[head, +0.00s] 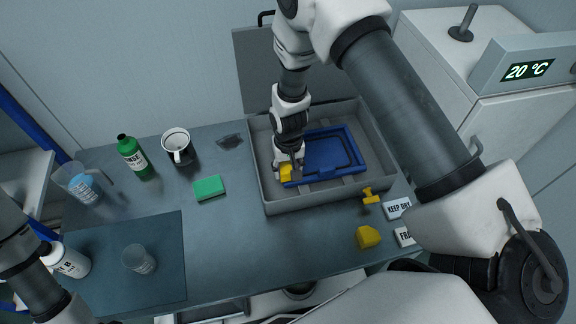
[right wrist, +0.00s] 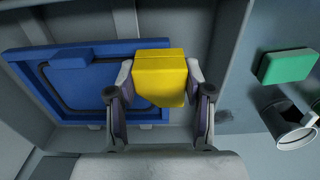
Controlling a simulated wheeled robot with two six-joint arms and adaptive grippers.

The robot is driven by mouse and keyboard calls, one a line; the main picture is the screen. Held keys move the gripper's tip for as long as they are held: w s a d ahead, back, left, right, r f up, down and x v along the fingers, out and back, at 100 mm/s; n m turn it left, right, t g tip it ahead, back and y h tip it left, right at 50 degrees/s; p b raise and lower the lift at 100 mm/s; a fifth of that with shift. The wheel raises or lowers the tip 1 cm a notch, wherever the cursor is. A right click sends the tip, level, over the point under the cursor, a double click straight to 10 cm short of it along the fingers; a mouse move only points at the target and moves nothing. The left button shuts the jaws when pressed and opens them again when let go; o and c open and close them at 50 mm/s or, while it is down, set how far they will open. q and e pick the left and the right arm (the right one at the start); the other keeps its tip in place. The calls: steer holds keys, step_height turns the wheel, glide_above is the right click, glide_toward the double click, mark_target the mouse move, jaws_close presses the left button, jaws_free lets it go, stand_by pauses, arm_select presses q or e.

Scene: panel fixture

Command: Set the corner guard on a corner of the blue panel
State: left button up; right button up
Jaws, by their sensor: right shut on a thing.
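The blue panel (head: 333,142) lies in a grey open box on the table; it also shows in the right wrist view (right wrist: 75,80). My right gripper (head: 288,167) is at the panel's near left corner in the head view. It is shut on the yellow corner guard (head: 286,174). In the right wrist view the guard (right wrist: 159,75) sits between both fingers of the gripper (right wrist: 160,82) and overlaps the panel's corner. I cannot tell whether it is fully seated. My left gripper is out of view; only part of that arm shows.
The grey box (head: 320,198) has raised walls and an upright lid. A second yellow block (head: 368,237) and a yellow T-shaped piece (head: 370,198) lie right of the box. A green sponge (head: 209,188), mug (head: 177,146) and green bottle (head: 132,156) stand left.

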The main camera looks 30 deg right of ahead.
mark_target(289, 183)
steer(key=shift+f, duration=0.7)
step_height(289, 183, down, 2)
steer(key=shift+s+b, duration=0.15)
steer(key=shift+b, duration=0.95)
steer(key=shift+f+b, duration=0.4)
steer(key=shift+f, duration=0.4)
steer(key=o, duration=1)
steer(key=shift+c, duration=0.2)
